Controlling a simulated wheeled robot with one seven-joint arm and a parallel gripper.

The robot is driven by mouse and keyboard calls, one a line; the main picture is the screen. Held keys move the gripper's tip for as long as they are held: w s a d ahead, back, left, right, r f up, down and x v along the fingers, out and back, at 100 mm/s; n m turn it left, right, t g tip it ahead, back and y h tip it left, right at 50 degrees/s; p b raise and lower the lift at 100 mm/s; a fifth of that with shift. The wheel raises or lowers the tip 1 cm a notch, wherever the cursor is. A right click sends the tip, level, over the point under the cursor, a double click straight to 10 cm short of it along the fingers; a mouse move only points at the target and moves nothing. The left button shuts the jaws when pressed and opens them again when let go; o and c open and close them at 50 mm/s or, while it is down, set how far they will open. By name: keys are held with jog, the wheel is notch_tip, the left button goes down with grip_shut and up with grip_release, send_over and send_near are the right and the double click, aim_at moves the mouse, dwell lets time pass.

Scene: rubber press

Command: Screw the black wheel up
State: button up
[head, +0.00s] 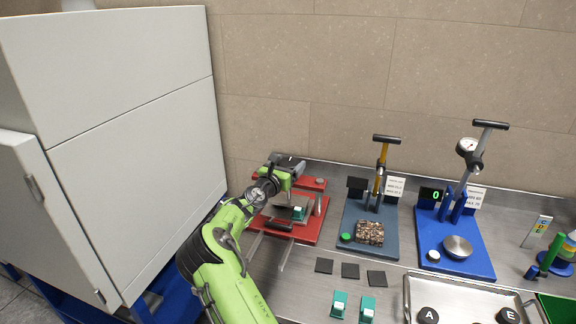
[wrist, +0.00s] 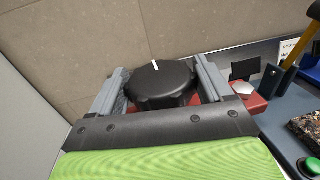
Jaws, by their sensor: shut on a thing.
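The black wheel (wrist: 163,84) is a round knob with a white mark on its top, filling the middle of the wrist view. My gripper (wrist: 165,80) has one grey finger on each side of the wheel and is shut on it. In the head view my gripper (head: 289,164) is at the top of the red press (head: 258,229), and the wheel is mostly hidden there by the gripper. A small green and white piece (head: 298,213) sits inside the press, under the gripper.
A grey-blue station (head: 377,245) with a yellow-handled lever stands right of the press, then a blue station (head: 476,262) with a gauge. Dark square pads (head: 350,271) and a metal tray (head: 408,292) lie in front. A large grey cabinet (head: 130,130) stands close on the left.

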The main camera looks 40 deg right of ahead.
jog(key=shift+s+n+t+p, duration=0.1)
jog(key=shift+n+t+p, duration=0.2)
jog(key=shift+t, duration=0.1)
